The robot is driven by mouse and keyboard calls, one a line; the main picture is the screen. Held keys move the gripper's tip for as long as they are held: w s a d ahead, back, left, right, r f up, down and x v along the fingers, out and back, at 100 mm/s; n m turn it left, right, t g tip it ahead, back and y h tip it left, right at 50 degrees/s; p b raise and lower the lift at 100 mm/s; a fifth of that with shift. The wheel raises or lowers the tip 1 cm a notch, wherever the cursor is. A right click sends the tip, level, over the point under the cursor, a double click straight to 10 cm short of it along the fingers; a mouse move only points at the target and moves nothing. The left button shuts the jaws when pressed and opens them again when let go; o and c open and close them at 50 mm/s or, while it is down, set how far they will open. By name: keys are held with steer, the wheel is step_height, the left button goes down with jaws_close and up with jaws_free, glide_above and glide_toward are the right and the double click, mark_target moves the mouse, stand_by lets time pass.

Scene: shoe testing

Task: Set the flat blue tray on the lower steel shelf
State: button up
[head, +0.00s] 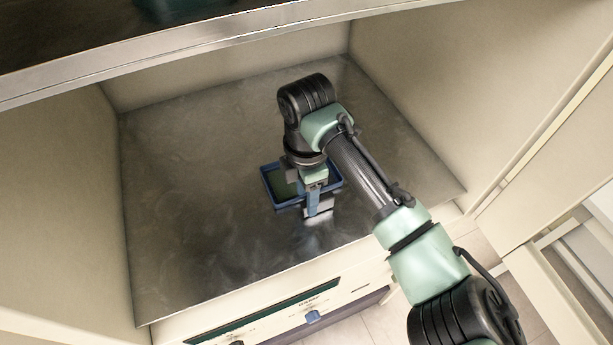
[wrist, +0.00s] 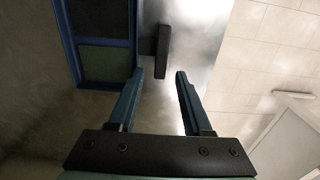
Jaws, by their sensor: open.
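The flat blue tray (head: 271,190) appears to lie on the lower steel shelf (head: 200,225), right of its middle. It has a raised blue rim and a dark green inside, and my gripper hides part of it. In the wrist view the tray (wrist: 78,50) is at the upper left, with a black block (wrist: 162,52) at its right side, like a handle.
Cream side walls and a back wall enclose the shelf. A steel upper surface (head: 210,45) overhangs the top left. Bare shelf lies left of the tray. A panel with knobs (head: 312,317) is below the front edge, and an open cream door (head: 560,260) stands right.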

step_height(320, 180, up, 8)
steer(key=b, duration=0.2)
steer(key=shift+r, duration=0.15)
stand_by(0.4)
